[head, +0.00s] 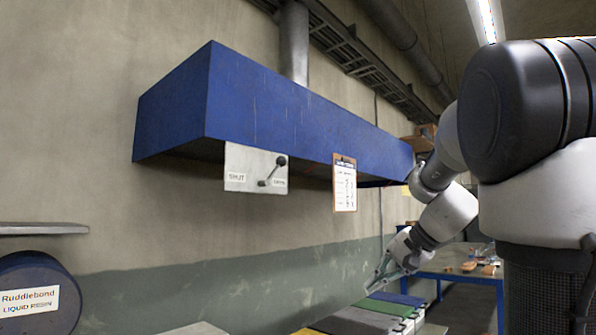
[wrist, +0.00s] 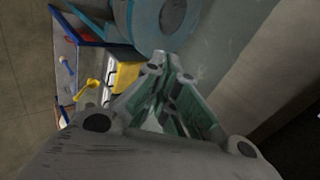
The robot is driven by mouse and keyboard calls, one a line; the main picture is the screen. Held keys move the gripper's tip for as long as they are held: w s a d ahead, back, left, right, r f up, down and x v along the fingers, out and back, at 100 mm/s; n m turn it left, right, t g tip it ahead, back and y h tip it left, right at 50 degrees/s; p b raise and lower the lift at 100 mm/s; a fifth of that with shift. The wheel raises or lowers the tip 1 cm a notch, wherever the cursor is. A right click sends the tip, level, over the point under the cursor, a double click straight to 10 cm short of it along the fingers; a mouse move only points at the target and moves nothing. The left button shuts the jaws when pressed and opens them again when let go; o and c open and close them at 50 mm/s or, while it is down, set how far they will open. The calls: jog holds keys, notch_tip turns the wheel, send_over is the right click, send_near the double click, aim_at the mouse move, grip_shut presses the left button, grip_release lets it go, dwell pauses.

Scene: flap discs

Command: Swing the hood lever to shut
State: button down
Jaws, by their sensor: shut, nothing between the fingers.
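The hood lever (head: 272,170) is a dark rod with a black ball knob, mounted on a pale plate (head: 242,172) below the blue hood. The plate reads SHUT on its left and has a second label on its right, too small to read surely. The lever slants up to the right, its knob on the right-hand side. My gripper (head: 381,277) is low and to the right, well apart from the lever. It is shut and empty. In the wrist view my gripper (wrist: 170,65) shows its fingers together, and the lever is not in view.
The blue hood (head: 270,100) runs along the wall. A clipboard (head: 344,184) hangs right of the plate. A blue drum (head: 38,295) stands at lower left under a shelf (head: 40,228). Several coloured bins (head: 365,318) are below, and a blue-legged table (head: 455,265) stands behind.

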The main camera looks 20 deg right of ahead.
jog(key=w+r+m+t+y, duration=0.2)
jog(key=w+r+m+t, duration=0.15)
jog(key=w+r, duration=0.6)
jog(key=a+r+t+y, duration=0.1)
jog(key=a+r+y, duration=0.1)
jog(key=r, duration=0.6)
jog(key=a+r+t+y, duration=0.2)
jog(key=r, duration=0.6)
jog(key=shift+w+m+y, duration=0.3)
jog(key=shift+w+m, duration=0.1)
jog(key=shift+m, duration=0.05)
jog(key=w+a, duration=0.2)
jog(key=a, duration=0.1)
jog(key=w+a+r, duration=0.1)
jog(key=w+a, duration=0.1)
jog(key=a, duration=0.1)
jog(key=w+a+r, duration=0.1)
jog(key=w+a, duration=0.1)
jog(key=a, duration=0.1)
jog(key=shift+w+a, duration=0.15)
jog(key=shift+w, duration=0.2)
jog(key=shift+s+a+r, duration=0.1)
jog(key=shift+r, duration=0.1)
